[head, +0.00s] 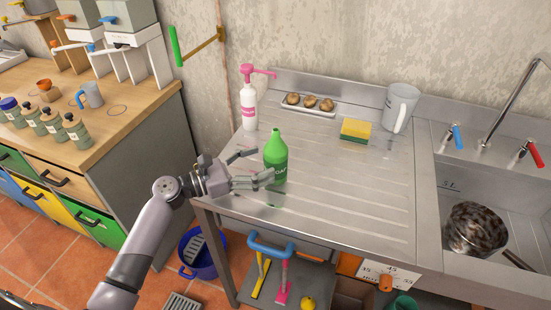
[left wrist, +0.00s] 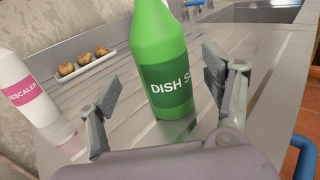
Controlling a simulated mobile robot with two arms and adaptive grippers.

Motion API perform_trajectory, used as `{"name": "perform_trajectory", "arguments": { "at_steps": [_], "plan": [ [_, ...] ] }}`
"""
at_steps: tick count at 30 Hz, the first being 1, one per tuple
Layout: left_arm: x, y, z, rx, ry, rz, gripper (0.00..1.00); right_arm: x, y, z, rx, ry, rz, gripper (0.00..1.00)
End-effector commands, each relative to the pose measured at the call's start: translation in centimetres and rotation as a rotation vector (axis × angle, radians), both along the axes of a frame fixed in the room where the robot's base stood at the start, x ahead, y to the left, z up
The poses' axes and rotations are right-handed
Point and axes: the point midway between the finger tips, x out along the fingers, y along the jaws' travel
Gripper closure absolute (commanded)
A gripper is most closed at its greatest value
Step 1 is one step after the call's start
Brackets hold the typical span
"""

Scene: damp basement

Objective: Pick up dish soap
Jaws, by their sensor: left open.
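The dish soap (head: 276,158) is a green bottle with a dark green label, standing upright on the steel draining board (head: 345,190) near its left front edge. My left gripper (head: 252,168) is open with its fingers spread toward the bottle from the left. In the left wrist view the dish soap (left wrist: 163,60) stands between and just beyond the two open fingers (left wrist: 158,95), with the label's "DISH S" showing. I cannot tell whether a finger touches it. My right gripper is not in view.
A white descaler bottle with a pink pump (head: 249,105) stands behind the dish soap. Farther back are a tray of brown lumps (head: 285,106), a yellow-green sponge (head: 356,129) and a grey jug (head: 401,106). The sink (head: 510,210) with a dirty pot (head: 474,228) is at right.

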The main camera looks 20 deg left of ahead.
Motion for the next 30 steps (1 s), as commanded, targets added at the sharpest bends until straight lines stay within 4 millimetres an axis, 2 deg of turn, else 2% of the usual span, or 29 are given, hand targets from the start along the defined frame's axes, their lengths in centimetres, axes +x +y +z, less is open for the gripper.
{"name": "perform_trajectory", "arguments": {
  "at_steps": [5,9,18,30],
  "plan": [
    [1.7,-2.2,0.5,-0.004,0.0,-0.002,0.26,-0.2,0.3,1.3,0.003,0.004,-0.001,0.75],
    [2.8,-3.4,0.3,-0.003,0.0,-0.001,0.26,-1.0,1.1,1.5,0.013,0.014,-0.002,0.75],
    [3.1,-3.7,0.1,-0.001,-0.001,0.0,0.27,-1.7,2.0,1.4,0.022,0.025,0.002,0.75],
    [3.1,-3.6,0.1,-0.001,0.0,0.0,0.53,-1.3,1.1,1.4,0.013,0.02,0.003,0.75]
  ]
}}
